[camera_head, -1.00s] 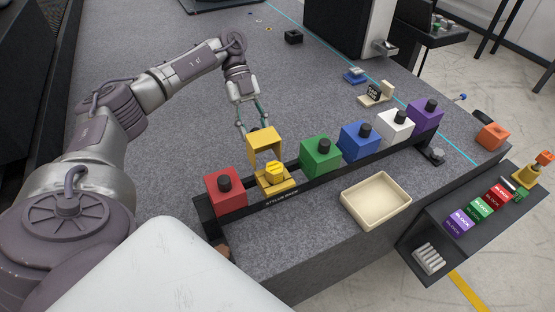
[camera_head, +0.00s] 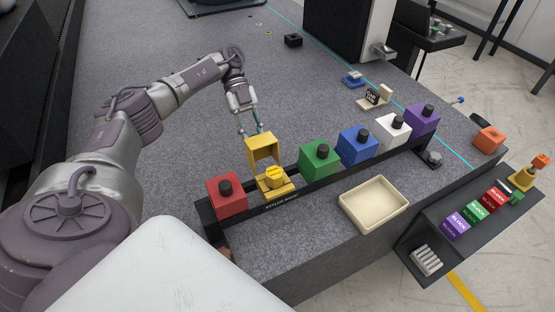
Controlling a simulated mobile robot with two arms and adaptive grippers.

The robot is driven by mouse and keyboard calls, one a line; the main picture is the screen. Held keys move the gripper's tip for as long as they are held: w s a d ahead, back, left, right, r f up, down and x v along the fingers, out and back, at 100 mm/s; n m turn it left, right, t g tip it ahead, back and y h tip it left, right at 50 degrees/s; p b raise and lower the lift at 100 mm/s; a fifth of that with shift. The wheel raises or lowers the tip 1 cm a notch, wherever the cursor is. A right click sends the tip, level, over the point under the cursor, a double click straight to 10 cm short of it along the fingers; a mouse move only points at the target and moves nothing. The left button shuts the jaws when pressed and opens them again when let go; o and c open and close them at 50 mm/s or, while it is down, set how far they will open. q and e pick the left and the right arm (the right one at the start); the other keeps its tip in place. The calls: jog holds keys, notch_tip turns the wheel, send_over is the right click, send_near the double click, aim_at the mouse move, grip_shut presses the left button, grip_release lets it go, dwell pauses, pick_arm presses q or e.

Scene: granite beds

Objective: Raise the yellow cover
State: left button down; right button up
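The yellow cover (camera_head: 262,147) stands tilted up at the back of its yellow base (camera_head: 285,190) in the black rack. A yellow knob (camera_head: 274,176) shows uncovered in front of it. My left gripper (camera_head: 250,132) is just behind the cover's top edge, fingers pointing down and apart. It appears empty; I cannot tell whether a finger touches the cover. My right gripper is not in view.
The black rack (camera_head: 290,205) also holds red (camera_head: 228,200), green (camera_head: 320,164), blue (camera_head: 357,148), white (camera_head: 391,134) and purple (camera_head: 422,121) boxes with black knobs. A cream tray (camera_head: 373,205) lies in front. The granite behind the rack is largely clear.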

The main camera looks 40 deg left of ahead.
pick_arm(q)
jog(key=c, duration=1)
grip_release()
jog(key=shift+w+a+f, duration=0.1)
jog(key=shift+a+f, duration=0.05)
jog(key=shift+f, duration=0.15)
jog(key=shift+o, duration=0.2)
jog(key=shift+r, duration=0.1)
jog(key=p+v, duration=0.3)
jog(key=v, duration=0.3)
